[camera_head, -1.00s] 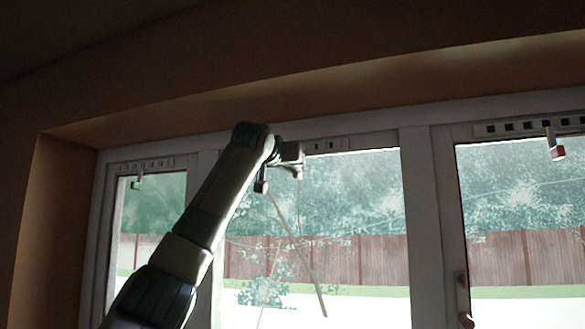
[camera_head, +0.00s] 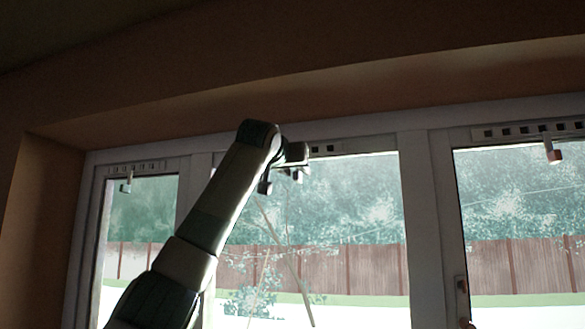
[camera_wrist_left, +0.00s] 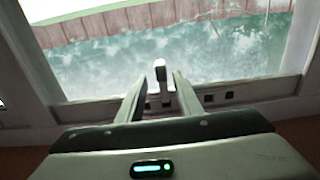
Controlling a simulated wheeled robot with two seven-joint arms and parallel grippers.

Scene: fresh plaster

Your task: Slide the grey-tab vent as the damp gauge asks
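The middle window's vent strip (camera_head: 325,149) runs along the top of its frame. Its right end shows dark square holes; my arm hides the rest in the head view. My left gripper (camera_head: 282,182) is up at this strip. In the left wrist view, the grey tab (camera_wrist_left: 160,72) hangs between the two spread fingers of the left gripper (camera_wrist_left: 157,90). Gaps show on both sides of the tab, so the gripper looks open around it. Dark holes of the strip (camera_wrist_left: 219,97) show beside the fingers. I see no damp gauge. My right gripper is out of view.
The left window has its own vent strip (camera_head: 137,167) with a greenish tab (camera_head: 126,186). The right window has a vent strip (camera_head: 520,132) with a red-ended tab (camera_head: 553,154). A window handle (camera_head: 461,299) is at lower right. The plaster recess overhangs the windows.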

